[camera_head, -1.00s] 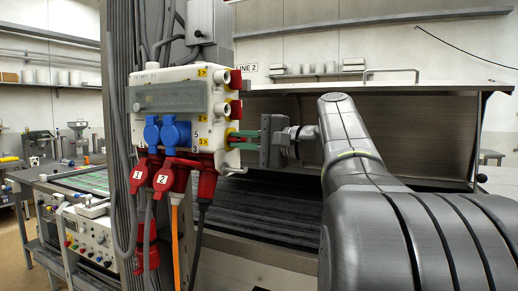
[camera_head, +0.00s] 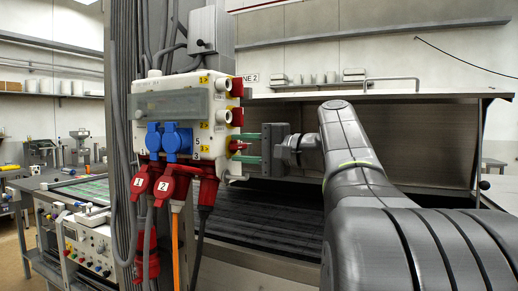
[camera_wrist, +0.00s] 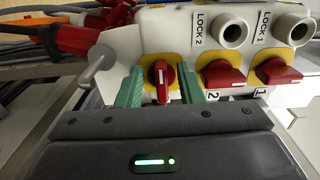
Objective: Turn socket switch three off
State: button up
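Switch three is the red rotary knob (camera_wrist: 161,80) on a yellow plate, leftmost of the row in the wrist view. Its handle stands upright in that view, across from the flatter handles of switch two (camera_wrist: 222,75) and switch one (camera_wrist: 275,72). My gripper (camera_wrist: 160,88) is open, with its green fingers on either side of switch three. Gaps show between handle and fingers. In the head view my gripper (camera_head: 249,148) reaches the right side of the white socket box (camera_head: 145,104), with the red knob between its fingers. Its number is not legible.
Blue sockets (camera_head: 176,138) and red plugs (camera_head: 172,184) with hanging cables are on the box front. A red connector (camera_wrist: 85,39) and a grey lever (camera_wrist: 98,62) are close left of the fingers. The steel hood (camera_head: 390,140) stands behind my arm.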

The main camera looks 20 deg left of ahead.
jog(key=shift+d, duration=0.1)
jog(key=s+d+b, duration=0.1)
jog(key=d, duration=1.2)
jog(key=shift+d, duration=0.3)
jog(key=shift+a, duration=0.15)
jog(key=a, duration=0.9)
jog(key=w+a+p, duration=0.1)
jog(key=a, duration=0.3)
jog(key=shift+a, duration=0.3)
jog(key=shift+d, duration=0.1)
